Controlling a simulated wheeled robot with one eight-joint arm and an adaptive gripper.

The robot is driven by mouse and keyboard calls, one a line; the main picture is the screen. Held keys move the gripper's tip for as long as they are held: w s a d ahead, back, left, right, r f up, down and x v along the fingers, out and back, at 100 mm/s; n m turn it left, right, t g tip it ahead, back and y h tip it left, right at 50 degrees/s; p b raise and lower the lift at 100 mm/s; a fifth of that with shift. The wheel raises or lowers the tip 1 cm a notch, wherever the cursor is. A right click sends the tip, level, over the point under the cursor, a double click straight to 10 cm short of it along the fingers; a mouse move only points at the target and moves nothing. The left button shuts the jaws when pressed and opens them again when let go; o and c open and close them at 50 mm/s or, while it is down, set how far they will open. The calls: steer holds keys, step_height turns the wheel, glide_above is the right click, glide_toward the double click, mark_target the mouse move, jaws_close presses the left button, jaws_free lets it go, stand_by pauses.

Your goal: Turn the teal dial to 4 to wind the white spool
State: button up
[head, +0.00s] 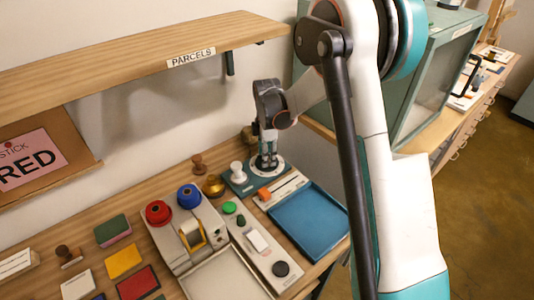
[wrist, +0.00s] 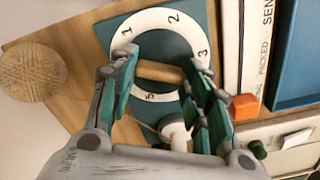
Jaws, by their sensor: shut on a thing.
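The teal dial (wrist: 160,47) has a white ring with 1, 2, 3 and 5 readable in the wrist view. The 4 is hidden behind my right finger. A wooden bar handle (wrist: 160,72) crosses the dial's middle. My gripper (wrist: 160,76) is shut on this handle, a finger at each end. In the head view my gripper (head: 267,156) reaches down onto the dial, hiding its centre. The white spool (head: 237,172) stands upright beside the dial on the same base. It shows partly behind the fingers in the wrist view (wrist: 174,128). I cannot tell which number the dial marks.
A labelled strip with an orange slider (head: 265,193) and a blue tray (head: 308,220) lie right of the dial. A beige unit with a red spool (head: 158,212) and a blue spool (head: 188,196) stands in front. A wooden shelf (head: 120,62) overhangs the table's left side.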

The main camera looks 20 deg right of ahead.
steer(key=m, duration=0.5)
steer(key=shift+m, duration=0.3)
steer(key=m, duration=1)
steer(key=shift+m+p, duration=0.35)
steer(key=shift+m, duration=0.05)
steer(key=m, duration=0.5)
steer(key=shift+m, duration=0.3)
steer(key=m, duration=1)
steer(key=shift+m, duration=0.4)
steer(key=m, duration=1)
steer(key=shift+m, duration=0.3)
